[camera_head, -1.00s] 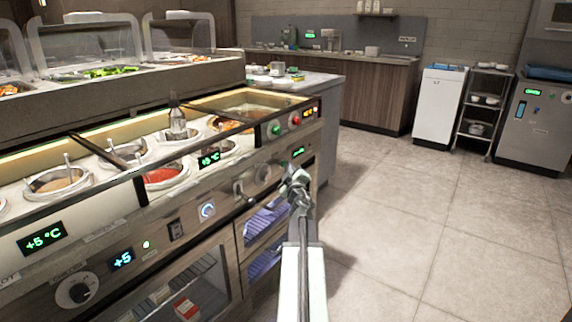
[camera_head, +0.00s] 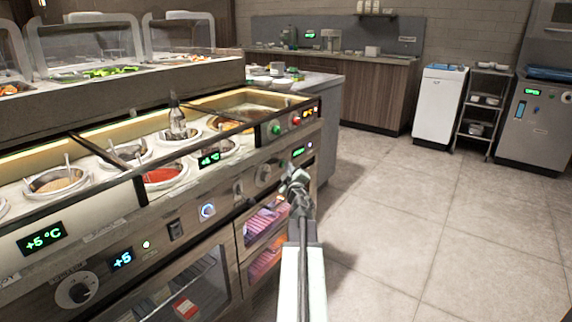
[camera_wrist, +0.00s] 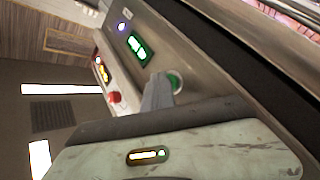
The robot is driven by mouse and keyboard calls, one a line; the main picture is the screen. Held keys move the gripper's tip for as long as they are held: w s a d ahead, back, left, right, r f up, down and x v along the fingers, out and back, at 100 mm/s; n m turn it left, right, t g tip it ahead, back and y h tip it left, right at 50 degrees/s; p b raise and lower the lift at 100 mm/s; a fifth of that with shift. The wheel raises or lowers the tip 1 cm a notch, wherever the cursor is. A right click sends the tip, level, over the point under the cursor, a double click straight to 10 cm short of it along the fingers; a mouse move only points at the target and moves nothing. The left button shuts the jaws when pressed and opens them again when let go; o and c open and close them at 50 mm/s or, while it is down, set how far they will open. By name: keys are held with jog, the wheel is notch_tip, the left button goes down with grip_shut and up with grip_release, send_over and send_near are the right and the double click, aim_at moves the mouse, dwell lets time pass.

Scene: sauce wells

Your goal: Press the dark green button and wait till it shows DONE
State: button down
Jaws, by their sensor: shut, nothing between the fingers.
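The dark green button (camera_wrist: 175,82) shows in the wrist view on the steel panel, in line with a lit green display (camera_wrist: 138,47). The fingertips of my gripper (camera_wrist: 157,95) are right beside it and cover part of it; I cannot tell whether they touch it. In the head view my gripper (camera_head: 297,180) is shut and empty in front of the counter panel and hides that button. The green display shows just above it there (camera_head: 299,152), its text too small to read.
Another green button (camera_head: 276,129) and a red button (camera_head: 296,121) sit higher on the panel, beside an amber display (camera_head: 308,112). A knob (camera_head: 264,173) is left of my gripper. Sauce wells (camera_head: 165,177) line the counter top. The tiled floor (camera_head: 400,220) at right is clear.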

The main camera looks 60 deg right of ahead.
jog(key=shift+s, duration=0.6)
jog(key=s, duration=0.5)
dwell(0.6)
